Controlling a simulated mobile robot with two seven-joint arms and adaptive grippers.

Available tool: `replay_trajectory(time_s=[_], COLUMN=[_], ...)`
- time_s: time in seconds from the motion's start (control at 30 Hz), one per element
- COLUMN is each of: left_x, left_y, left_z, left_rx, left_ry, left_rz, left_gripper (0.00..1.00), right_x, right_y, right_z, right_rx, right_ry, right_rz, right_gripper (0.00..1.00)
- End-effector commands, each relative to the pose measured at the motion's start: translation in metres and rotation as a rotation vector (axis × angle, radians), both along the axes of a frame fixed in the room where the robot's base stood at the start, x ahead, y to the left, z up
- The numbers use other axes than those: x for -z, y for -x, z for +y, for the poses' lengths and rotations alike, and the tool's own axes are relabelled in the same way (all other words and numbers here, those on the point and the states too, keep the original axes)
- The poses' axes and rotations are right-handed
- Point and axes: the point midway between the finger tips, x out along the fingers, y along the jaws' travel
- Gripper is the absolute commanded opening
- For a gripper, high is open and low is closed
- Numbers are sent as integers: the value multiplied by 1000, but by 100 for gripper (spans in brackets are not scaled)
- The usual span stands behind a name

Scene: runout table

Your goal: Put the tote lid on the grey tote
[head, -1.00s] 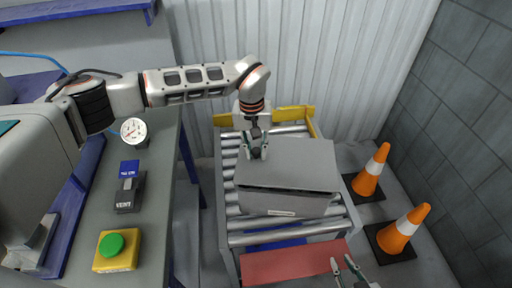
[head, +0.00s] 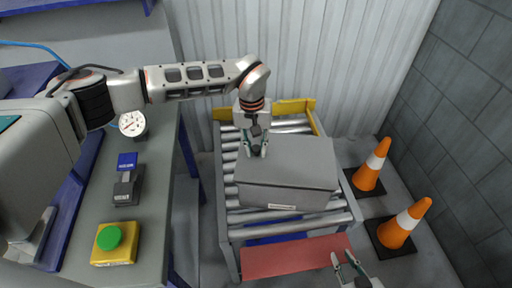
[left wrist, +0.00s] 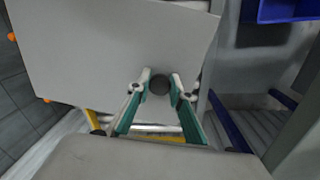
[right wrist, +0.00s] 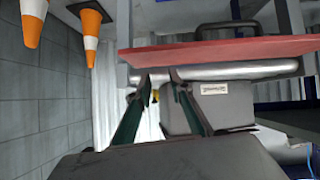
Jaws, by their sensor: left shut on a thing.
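The grey tote (head: 283,198) stands on the roller table, with a white label on its front; it also shows in the right wrist view (right wrist: 215,108). The flat grey tote lid (head: 295,155) lies over the tote's top, roughly lined up with its rim. No clear gap shows at the front, but I cannot tell whether it is fully seated. My left gripper (head: 255,152) is shut on the lid's dark round knob (left wrist: 159,84) near the lid's edge. My right gripper (head: 347,264) is open and empty, low in front of the table; its fingers stand apart in the right wrist view (right wrist: 157,76).
A red panel (head: 290,257) spans the roller table's front. Two orange cones (head: 371,167) stand at the right by the wall. A grey bench (head: 155,200) at the left carries a gauge, a blue-and-black block and a yellow box with a green button.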

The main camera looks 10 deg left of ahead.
Motion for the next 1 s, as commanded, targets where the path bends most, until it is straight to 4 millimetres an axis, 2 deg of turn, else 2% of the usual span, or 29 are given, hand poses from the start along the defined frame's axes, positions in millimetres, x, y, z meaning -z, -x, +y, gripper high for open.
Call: replay_trajectory(time_s=[0.57,0.6,0.67,0.9,1.0], left_x=[9,9,9,10,9], left_y=[0,0,0,0,0], left_z=[0,0,0,0,0], left_rx=[0,1,0,0,0], left_ry=[1,1,1,1,0], left_rz=[-1,-1,-1,0,0], left_gripper=[0,28,40,40,40], right_x=[0,-1,-1,-2,10], right_y=[1,0,0,0,-1], right_z=[0,0,0,0,3], right_rx=[-2,-2,-2,-3,1], right_ry=[-1,-1,-1,-2,-3], right_rz=[-8,-9,-10,-13,5], right_gripper=[21,21,21,21,21])
